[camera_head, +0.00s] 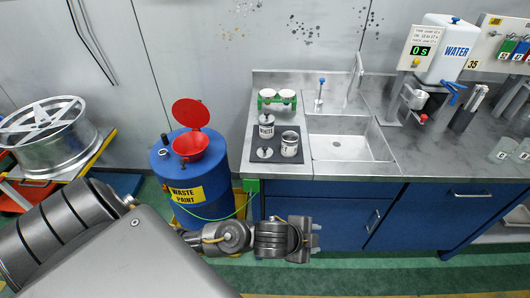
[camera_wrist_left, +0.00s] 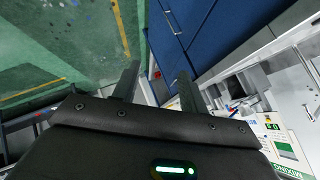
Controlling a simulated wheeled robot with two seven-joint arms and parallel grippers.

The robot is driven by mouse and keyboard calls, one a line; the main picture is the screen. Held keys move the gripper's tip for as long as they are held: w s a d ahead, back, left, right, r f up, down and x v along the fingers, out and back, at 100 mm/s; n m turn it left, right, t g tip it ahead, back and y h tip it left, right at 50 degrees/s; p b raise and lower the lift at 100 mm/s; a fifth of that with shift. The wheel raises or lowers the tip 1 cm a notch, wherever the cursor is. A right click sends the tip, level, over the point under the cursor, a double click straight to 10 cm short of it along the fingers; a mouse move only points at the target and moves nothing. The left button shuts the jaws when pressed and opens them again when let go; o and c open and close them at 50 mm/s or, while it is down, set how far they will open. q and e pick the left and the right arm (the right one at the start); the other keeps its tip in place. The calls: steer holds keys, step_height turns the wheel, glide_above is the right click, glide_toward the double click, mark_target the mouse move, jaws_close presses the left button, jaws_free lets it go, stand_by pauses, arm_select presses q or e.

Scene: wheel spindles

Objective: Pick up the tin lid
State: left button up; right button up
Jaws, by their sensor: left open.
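The tin lid (camera_head: 265,153) appears to be the small silver disc with a raised middle at the front left of the black mat (camera_head: 300,163), on the steel counter. Beside it on the right stands a silver tin (camera_head: 290,145) that looks open at the top. A tin labelled WHITE (camera_head: 266,130) stands behind the lid. My left gripper (camera_head: 315,238) is in front of the blue cabinet, below the counter top and apart from the lid. In the left wrist view its two fingers (camera_wrist_left: 157,82) are open with nothing between them. My right gripper is not seen.
A blue waste paint drum (camera_head: 186,168) with a red funnel (camera_head: 190,145) stands left of the counter (camera_head: 360,170).

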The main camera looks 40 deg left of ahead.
arm_select(q)
steer(key=w+d+r+m+h, duration=0.3)
steer(key=w+d+m, duration=0.2)
steer(key=w+m, duration=0.4)
steer(key=m+g+y, duration=0.6)
steer(key=m+y, duration=0.1)
steer(key=m, duration=0.4)
glide_toward(265, 147)
steer(key=x, duration=0.3)
steer(key=shift+a+f, duration=0.1)
steer(key=shift+f, duration=0.35)
steer(key=p+x, duration=0.1)
steer(key=x, duration=0.2)
steer(key=shift+w+f+p, duration=0.15)
steer(key=shift+f+p, duration=0.15)
steer(key=shift+f, duration=0.1)
steer(key=shift+w+f, duration=0.15)
steer(key=shift+f, duration=0.3)
jaws_close()
